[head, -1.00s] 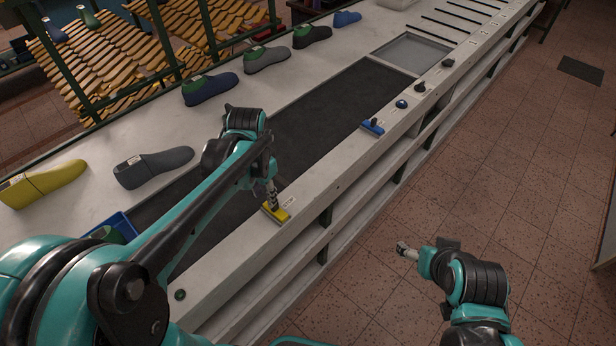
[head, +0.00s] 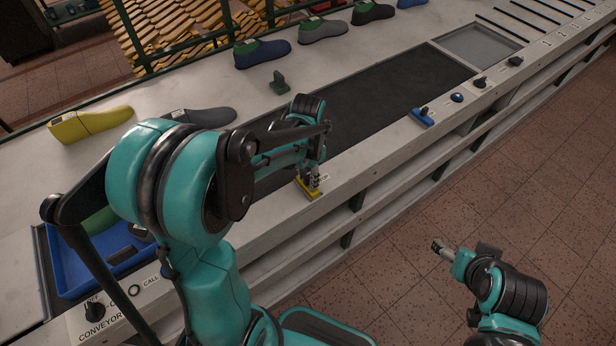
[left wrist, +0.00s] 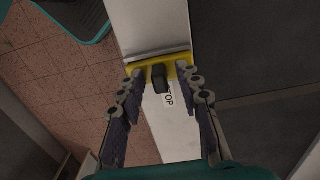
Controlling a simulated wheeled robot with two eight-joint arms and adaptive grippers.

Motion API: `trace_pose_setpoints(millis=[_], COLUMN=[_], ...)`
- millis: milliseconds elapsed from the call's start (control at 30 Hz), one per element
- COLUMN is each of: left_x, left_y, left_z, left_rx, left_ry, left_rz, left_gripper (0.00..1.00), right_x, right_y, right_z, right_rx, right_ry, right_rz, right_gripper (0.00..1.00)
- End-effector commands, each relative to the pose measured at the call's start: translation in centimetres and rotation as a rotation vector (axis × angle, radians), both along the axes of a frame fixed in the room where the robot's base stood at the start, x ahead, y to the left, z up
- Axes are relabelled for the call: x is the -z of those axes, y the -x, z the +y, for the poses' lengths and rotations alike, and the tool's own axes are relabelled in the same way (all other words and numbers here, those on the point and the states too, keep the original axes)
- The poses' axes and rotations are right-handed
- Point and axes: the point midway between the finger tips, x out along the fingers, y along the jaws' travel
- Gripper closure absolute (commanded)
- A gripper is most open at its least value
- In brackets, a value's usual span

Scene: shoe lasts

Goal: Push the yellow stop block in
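The yellow stop block (head: 311,193) sits on the pale conveyor rail beside the dark belt. In the left wrist view the yellow block (left wrist: 148,69) has a black knob (left wrist: 160,78) and lies by a "STOP" label (left wrist: 169,99). My left gripper (head: 313,181) is down at the block. Its fingers stand apart on either side of the knob, with gaps visible, so it holds nothing. The fingertips are at the near side of the yellow block; I cannot tell whether they touch it. My right gripper (head: 438,246) is over the floor, away from the conveyor, too small to read.
A blue stop block (head: 421,117), a blue button (head: 457,97) and black knobs (head: 480,83) stand farther along the rail. Shoe lasts (head: 262,53) line the far side. A blue bin (head: 75,262) is at lower left. The dark belt (head: 385,98) is bare.

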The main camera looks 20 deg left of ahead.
Motion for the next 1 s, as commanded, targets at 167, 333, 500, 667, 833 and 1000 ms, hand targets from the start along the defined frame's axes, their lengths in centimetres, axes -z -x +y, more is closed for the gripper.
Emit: trace_pose_setpoints(millis=[167, 333, 500, 667, 833, 1000], left_x=[0.0, 0.0, 0.0, -0.1, -0.1, -0.1], left_y=[0.0, 0.0, -0.2, -1.5, -2.7, -2.8], left_z=[0.0, 0.0, 0.4, 2.5, 4.7, 4.8], left_rx=[0.0, 0.0, -0.002, -0.005, -0.003, -0.001], left_ry=[0.0, 0.0, 0.0, -0.001, -0.001, -0.003], left_rz=[0.0, 0.0, 0.0, -0.001, -0.001, -0.002], left_gripper=[0.84, 1.0, 1.0, 1.0, 1.0, 1.0], right_x=[0.0, 0.0, 0.0, 0.0, 0.0, 0.0], right_y=[0.0, 0.0, 0.0, 0.0, 0.0, 0.0], right_z=[0.0, 0.0, 0.0, 0.0, 0.0, 0.0], right_rx=[0.0, 0.0, 0.0, 0.0, 0.0, 0.0], right_ry=[0.0, 0.0, 0.0, 0.0, 0.0, 0.0], right_rz=[0.0, 0.0, 0.0, 0.0, 0.0, 0.0], right_gripper=[0.24, 0.24, 0.24, 0.24, 0.24, 0.24])
